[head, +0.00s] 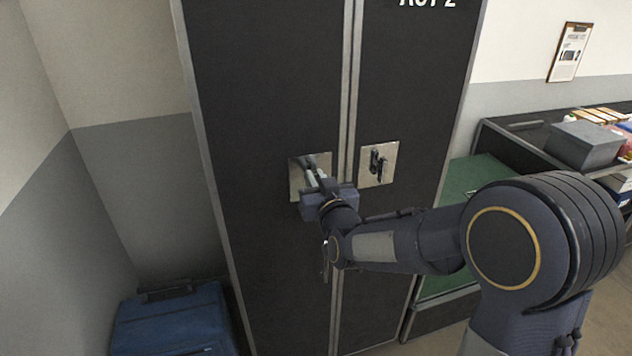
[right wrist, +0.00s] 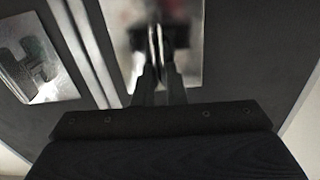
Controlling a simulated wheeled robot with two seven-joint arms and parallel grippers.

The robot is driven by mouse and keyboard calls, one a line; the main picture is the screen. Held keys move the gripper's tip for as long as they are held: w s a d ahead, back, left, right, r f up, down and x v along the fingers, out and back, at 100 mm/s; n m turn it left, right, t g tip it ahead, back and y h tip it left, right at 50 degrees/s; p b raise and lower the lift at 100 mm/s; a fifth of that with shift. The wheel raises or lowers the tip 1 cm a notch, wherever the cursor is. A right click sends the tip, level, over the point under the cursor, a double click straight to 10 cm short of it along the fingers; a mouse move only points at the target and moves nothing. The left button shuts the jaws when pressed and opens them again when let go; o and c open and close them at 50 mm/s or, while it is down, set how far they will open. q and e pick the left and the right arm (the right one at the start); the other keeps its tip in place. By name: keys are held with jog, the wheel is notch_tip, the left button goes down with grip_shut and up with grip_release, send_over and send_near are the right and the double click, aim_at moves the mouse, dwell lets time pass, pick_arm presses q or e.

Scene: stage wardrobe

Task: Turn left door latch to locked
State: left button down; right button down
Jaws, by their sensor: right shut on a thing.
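The left door (head: 265,90) of a tall dark cabinet carries a shiny metal latch plate (head: 296,182). My right gripper (head: 314,172) reaches to this plate and is shut on the left door latch. The latch is mostly hidden by the fingers in the head view, so its angle cannot be told. In the right wrist view the fingers (right wrist: 158,75) meet the dark, blurred latch in front of the shiny plate (right wrist: 190,70). My left gripper is not in view.
The right door (head: 405,95) has its own plate and dark latch (head: 377,163) close beside my gripper. A blue case (head: 175,322) stands at lower left. A green surface (head: 465,180) and a bench with a grey box (head: 584,143) are at right.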

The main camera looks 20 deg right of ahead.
jog(key=shift+d+f+m+b, duration=0.2)
jog(key=shift+f+m+b, duration=0.25)
jog(key=shift+m+b, duration=2.4)
jog(key=shift+d+f+m+b, duration=0.2)
jog(key=shift+f+m+b, duration=0.25)
jog(key=shift+m+b, duration=2.35)
jog(key=shift+d+f+m+b, duration=0.2)
jog(key=shift+f+m+b, duration=0.25)
jog(key=shift+m+b, duration=2.4)
jog(key=shift+a, duration=0.1)
jog(key=c, duration=1.7)
grip_release()
jog(key=shift+r, duration=0.1)
jog(key=shift+c, duration=0.2)
jog(key=shift+o, duration=1.3)
jog(key=shift+r, duration=0.1)
